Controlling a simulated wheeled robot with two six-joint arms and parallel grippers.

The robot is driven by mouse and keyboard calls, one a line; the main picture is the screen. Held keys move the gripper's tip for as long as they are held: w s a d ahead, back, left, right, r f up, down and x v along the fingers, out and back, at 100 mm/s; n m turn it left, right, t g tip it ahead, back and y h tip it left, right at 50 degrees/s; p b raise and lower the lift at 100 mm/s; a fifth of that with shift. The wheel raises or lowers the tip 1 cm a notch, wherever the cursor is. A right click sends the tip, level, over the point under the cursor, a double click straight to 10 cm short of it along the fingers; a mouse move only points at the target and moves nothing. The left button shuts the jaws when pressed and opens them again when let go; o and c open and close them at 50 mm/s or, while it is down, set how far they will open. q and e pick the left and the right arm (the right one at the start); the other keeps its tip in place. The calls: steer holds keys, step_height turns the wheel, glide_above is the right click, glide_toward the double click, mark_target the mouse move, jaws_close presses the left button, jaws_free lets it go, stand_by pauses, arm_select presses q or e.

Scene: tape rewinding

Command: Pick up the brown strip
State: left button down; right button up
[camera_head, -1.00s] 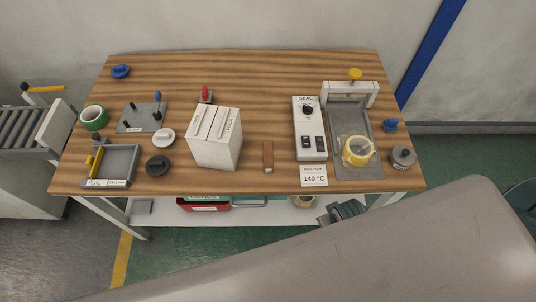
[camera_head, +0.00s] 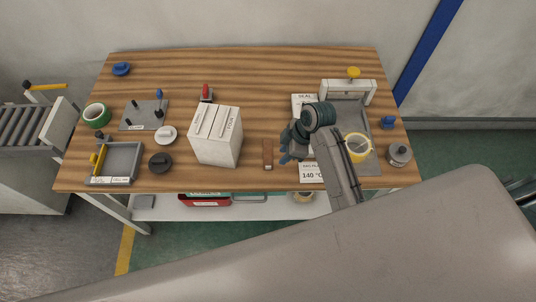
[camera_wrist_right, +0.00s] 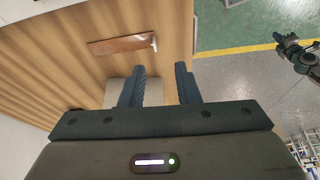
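The brown strip (camera_head: 268,153) lies flat on the wooden table near its front edge, to the right of the white box. It also shows in the right wrist view (camera_wrist_right: 122,44), beyond the fingertips and to their left, with a pale piece at one end. My right gripper (camera_head: 286,157) is above the table just right of the strip, apart from it. In the right wrist view its two fingers (camera_wrist_right: 160,72) stand apart with nothing between them.
The white box (camera_head: 215,136) stands left of the strip. The temperature card (camera_head: 312,173) lies to its right by the front edge. A yellow tape roll (camera_head: 358,148) sits on the press plate at the right. The wood behind the strip is clear.

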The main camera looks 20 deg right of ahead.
steer(key=w, duration=0.1)
steer(key=n+p, duration=0.1)
steer(key=p, duration=0.1)
glide_above(269, 166)
steer(key=d, duration=0.2)
steer(key=f, duration=0.4)
steer(key=shift+s+a+f, duration=0.2)
steer(key=shift+s+f, duration=0.15)
steer(key=shift+f, duration=0.05)
steer(key=x, duration=0.1)
steer(key=p+x, duration=0.1)
steer(key=x, duration=0.1)
steer(key=p+x, duration=0.1)
steer(key=shift+d+f, duration=0.25)
steer(key=shift+w+a+f, duration=0.1)
steer(key=shift+a+f, duration=0.05)
steer(key=shift+f, duration=0.3)
jaws_close()
